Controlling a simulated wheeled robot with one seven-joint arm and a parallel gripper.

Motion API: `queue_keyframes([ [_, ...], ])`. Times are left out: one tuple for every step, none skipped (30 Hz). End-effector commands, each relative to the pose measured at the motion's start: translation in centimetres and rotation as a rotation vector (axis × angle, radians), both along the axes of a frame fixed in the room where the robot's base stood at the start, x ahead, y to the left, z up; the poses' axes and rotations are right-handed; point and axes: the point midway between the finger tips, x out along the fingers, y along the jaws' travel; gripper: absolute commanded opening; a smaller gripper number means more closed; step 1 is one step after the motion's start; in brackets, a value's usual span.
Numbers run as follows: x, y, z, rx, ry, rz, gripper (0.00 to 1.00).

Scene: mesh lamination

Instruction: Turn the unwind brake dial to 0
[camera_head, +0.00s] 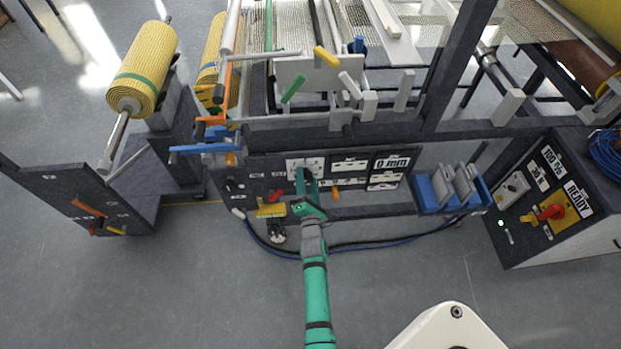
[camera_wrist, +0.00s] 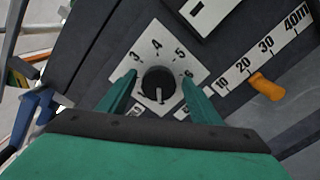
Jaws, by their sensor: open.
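The brake dial (camera_wrist: 158,82) is a round black knob on a white square plate marked with numbers; 3, 4, 5 and 6 are readable. A small light mark shows at the knob's lower edge, and the lower part of the scale is partly hidden. My green gripper (camera_wrist: 158,92) is open, with one finger on each side of the knob. I cannot tell whether either finger touches it. In the head view, my gripper (camera_head: 307,182) reaches the white dial plate (camera_head: 294,163) on the dark front panel and hides the knob.
An orange slider (camera_wrist: 267,87) sits below a 10 to 40m scale, right of the dial. A blue tray (camera_head: 428,198) with grey pieces and a control box (camera_head: 530,235) reading READY stand to the right.

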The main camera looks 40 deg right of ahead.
Motion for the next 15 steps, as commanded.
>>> queue_keyframes([
  [-0.5,0.2,-0.1,0.001,0.000,-0.001,0.58],
  [-0.8,0.4,-0.1,0.001,0.000,-0.001,0.58],
  [-1.4,0.6,-0.1,0.001,0.002,-0.002,0.58],
  [-1.8,0.9,-0.1,0.002,0.001,-0.002,0.58],
  [-2.2,1.1,-0.1,0.002,0.001,-0.002,0.58],
  [-2.9,1.4,-0.2,0.002,0.003,-0.004,0.58],
  [-3.4,1.7,-0.1,0.002,0.003,-0.004,0.58],
  [-3.9,2.0,-0.2,0.002,0.003,-0.004,0.58],
  [-4.5,2.4,-0.1,0.001,0.002,-0.005,0.58],
  [-5.0,2.7,-0.1,0.002,0.003,-0.006,0.58],
  [-5.5,2.9,-0.2,0.001,0.002,-0.005,0.58],
  [-6.0,3.3,-0.1,0.001,0.002,-0.005,0.58],
  [-6.4,3.6,-0.2,0.002,0.003,-0.004,0.58],
  [-6.8,3.8,-0.1,0.001,0.002,-0.004,0.58],
  [-7.2,4.1,-0.1,0.001,0.002,-0.004,0.58],
])
